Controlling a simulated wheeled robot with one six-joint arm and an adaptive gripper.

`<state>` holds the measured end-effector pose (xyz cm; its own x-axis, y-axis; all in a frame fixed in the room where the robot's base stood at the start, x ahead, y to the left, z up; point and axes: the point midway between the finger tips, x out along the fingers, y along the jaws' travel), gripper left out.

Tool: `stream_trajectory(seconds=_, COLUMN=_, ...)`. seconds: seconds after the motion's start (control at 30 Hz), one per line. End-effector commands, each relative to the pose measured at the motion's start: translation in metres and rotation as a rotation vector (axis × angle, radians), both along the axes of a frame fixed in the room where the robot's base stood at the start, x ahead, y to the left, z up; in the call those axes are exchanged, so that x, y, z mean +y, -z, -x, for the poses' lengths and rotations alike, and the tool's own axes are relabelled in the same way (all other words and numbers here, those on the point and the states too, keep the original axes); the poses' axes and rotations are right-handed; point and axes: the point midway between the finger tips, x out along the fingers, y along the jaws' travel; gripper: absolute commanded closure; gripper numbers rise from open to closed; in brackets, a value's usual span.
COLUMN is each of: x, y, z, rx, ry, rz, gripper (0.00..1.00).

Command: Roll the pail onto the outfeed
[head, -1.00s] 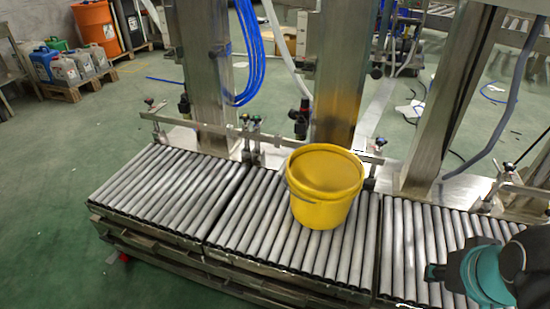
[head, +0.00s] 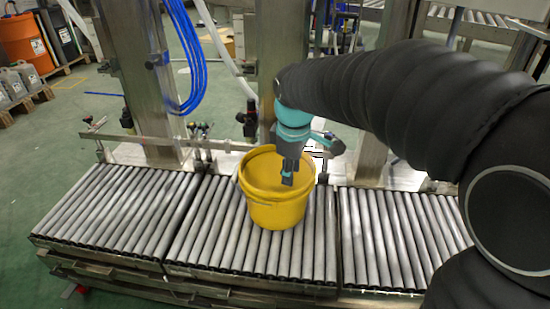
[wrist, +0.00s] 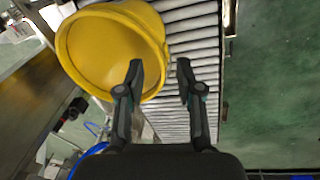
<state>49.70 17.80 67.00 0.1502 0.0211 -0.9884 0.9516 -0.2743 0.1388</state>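The yellow pail (head: 278,210) stands upright on the middle roller section (head: 218,230) of the conveyor in the head view. Its round yellow top faces up. In the wrist view the pail (wrist: 100,50) fills the upper left, with the left finger overlapping its rim. My gripper (head: 288,178) hangs in front of the pail's top right part in the head view. In the wrist view my gripper (wrist: 160,75) has its two fingers apart with nothing held between them. I cannot tell whether a finger touches the pail. Roller sections continue to the left (head: 115,210) and right (head: 400,240).
A metal side rail (head: 150,139) runs behind the rollers. Steel columns (head: 140,80) and blue hoses (head: 185,60) stand behind it. Orange drum (head: 22,45) and jugs (head: 30,75) are at the far left. The rollers left of the pail are clear.

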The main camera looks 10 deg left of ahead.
Motion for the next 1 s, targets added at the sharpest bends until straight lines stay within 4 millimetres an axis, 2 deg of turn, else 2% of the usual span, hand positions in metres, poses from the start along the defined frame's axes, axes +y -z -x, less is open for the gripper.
stream_trajectory(seconds=0.03, x=0.014, y=0.008, z=-0.008, rx=0.015, ry=-0.059, rz=0.015, gripper=0.64)
stream_trajectory(seconds=0.1, x=0.027, y=0.015, z=-0.015, rx=0.029, ry=-0.126, rz=0.03, gripper=0.64)
stream_trajectory(seconds=0.3, x=0.047, y=0.027, z=-0.025, rx=0.05, ry=-0.227, rz=0.053, gripper=0.64)
stream_trajectory(seconds=0.57, x=0.048, y=0.052, z=-0.027, rx=0.055, ry=-0.236, rz=0.057, gripper=0.64)
stream_trajectory(seconds=1.0, x=0.048, y=0.126, z=-0.035, rx=0.055, ry=-0.234, rz=0.056, gripper=0.64)
